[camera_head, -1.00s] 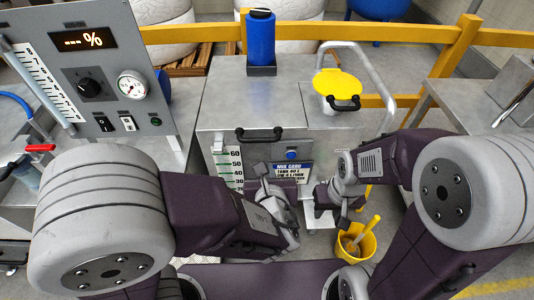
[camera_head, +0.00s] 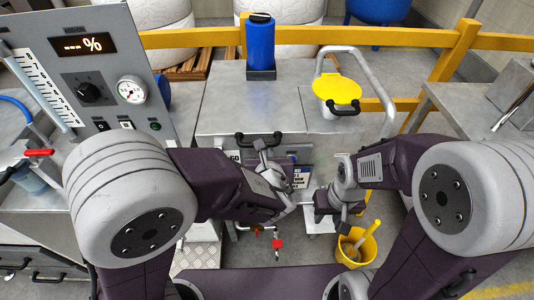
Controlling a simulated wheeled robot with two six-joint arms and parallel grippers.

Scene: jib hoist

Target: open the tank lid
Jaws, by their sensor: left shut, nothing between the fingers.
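The tank (camera_head: 290,105) is a grey metal box in the middle, with a flat top that looks closed. A black bar handle (camera_head: 244,138) sits at its front edge. My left gripper (camera_head: 266,146) is shut and empty, just in front of this handle and partly overlapping it in the picture. I cannot tell whether they touch. My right gripper (camera_head: 331,208) hangs lower, in front of the tank's right side, pointing down. Its fingers are too unclear to read. A round yellow cover (camera_head: 336,88) with its own black handle lies at the tank's right.
A blue cylinder (camera_head: 260,42) stands at the tank's back. A control panel (camera_head: 95,75) is at the left. A yellow bucket (camera_head: 357,246) stands on the floor below my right gripper. A bent metal rail (camera_head: 376,75) and yellow fence (camera_head: 410,38) bound the right and back.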

